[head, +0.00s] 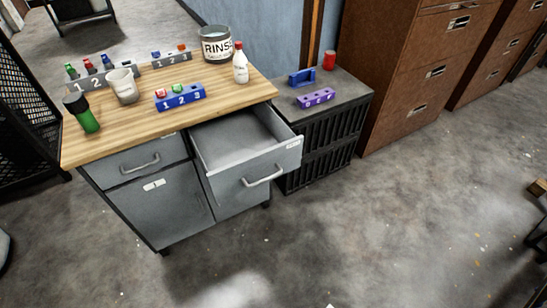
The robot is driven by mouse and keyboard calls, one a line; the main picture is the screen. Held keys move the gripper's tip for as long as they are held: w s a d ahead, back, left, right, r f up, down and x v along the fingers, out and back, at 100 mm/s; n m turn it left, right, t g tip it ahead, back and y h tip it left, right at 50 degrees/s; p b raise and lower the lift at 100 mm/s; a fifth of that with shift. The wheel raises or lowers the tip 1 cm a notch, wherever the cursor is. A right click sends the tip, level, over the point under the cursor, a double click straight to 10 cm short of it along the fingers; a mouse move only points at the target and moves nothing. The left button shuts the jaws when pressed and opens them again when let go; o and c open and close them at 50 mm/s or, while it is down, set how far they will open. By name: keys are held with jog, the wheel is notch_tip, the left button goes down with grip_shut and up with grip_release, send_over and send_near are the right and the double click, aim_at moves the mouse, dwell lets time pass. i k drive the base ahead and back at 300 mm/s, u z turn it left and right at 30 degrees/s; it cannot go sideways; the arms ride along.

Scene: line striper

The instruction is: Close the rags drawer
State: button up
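An open grey drawer (232,188) juts out from the right side of a grey workbench cabinet (160,212). Its inside looks empty. The drawer front has a curved metal handle (264,177) and a small pale label (293,143) too small to read, so I cannot confirm that it says rags. A second drawer (138,162) on the left side of the cabinet is shut, with its own handle. My gripper is not in view.
The wooden benchtop (125,118) holds a green bottle (85,117), white cup (124,88), RINSE can (216,46), white bottle (240,67) and numbered blocks. A black crate stand (322,144) is close to the drawer's right. Floor in front is clear.

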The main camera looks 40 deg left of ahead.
aim_at(238, 152)
jog(key=z, duration=0.65)
jog(key=i, duration=0.1)
jog(key=u, duration=2.75)
jog(key=k, duration=0.9)
jog(key=u, duration=0.15)
jog(key=i, duration=0.9)
jog(key=z, duration=0.05)
